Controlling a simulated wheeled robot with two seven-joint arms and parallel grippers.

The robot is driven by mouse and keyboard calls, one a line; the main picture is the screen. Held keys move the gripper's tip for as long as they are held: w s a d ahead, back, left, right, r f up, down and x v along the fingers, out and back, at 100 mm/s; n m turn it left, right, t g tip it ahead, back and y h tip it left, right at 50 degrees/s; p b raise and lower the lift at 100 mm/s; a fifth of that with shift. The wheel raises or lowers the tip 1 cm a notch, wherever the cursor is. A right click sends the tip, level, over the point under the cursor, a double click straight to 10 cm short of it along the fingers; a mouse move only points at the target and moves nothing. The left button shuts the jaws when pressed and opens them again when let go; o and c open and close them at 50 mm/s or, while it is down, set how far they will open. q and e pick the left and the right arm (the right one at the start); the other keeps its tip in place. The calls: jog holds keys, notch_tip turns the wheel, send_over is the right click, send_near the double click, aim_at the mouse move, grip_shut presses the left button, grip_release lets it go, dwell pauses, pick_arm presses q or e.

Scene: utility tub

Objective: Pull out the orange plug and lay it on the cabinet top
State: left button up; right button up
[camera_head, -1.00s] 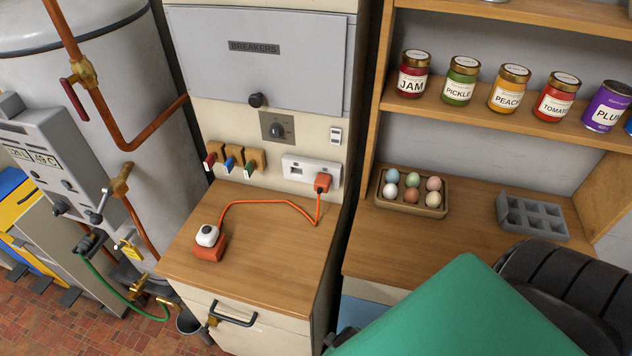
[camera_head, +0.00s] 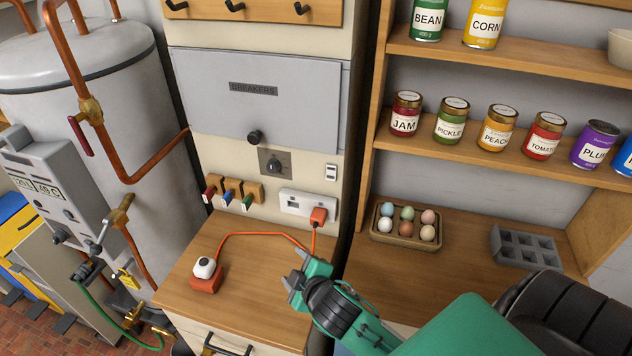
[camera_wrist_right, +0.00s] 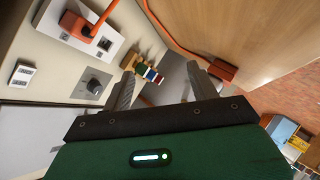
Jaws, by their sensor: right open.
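The orange plug (camera_head: 319,214) sits in the right part of the white wall socket plate (camera_head: 296,203), just above the cabinet top. Its orange cord (camera_head: 265,235) runs over the wooden cabinet top (camera_head: 235,300) to an orange block with a white device on it (camera_head: 205,273). In the right wrist view the plug (camera_wrist_right: 75,26) is at the upper left, in the socket plate (camera_wrist_right: 103,37). My right gripper (camera_head: 295,275) is open and empty, over the right side of the cabinet top, below and in front of the plug. Its two fingers (camera_wrist_right: 163,88) show apart. My left gripper is out of view.
Red, blue and green-tagged keys or plugs (camera_head: 229,192) hang left of the socket. A dial (camera_head: 272,162) and a switch (camera_head: 331,172) are above it. An egg tray (camera_head: 385,236) stands on the shelf unit to the right. The front middle of the cabinet top is clear.

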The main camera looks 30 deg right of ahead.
jog(key=w+a+r+n+t+y, duration=0.4)
jog(key=r+n+y, duration=0.1)
jog(key=r+n, duration=0.35)
jog(key=w+a+r+n+t+y, duration=0.3)
jog(key=w+a+r+n+y, duration=0.15)
jog(key=r+n, duration=0.35)
jog(key=a+r+n+g+y, duration=0.45)
jog(key=n+y, duration=0.25)
jog(key=n, duration=0.4)
jog(key=n+g+h+p, duration=0.1)
jog(key=n+g+h, duration=1.45)
jog(key=n, duration=1.05)
send_near(316, 219)
jog(key=shift+m, duration=0.25)
notch_tip(316, 219, down, 8)
jog(key=p, duration=0.5)
jog(key=shift+s+f, duration=0.15)
jog(key=shift+f, duration=0.6)
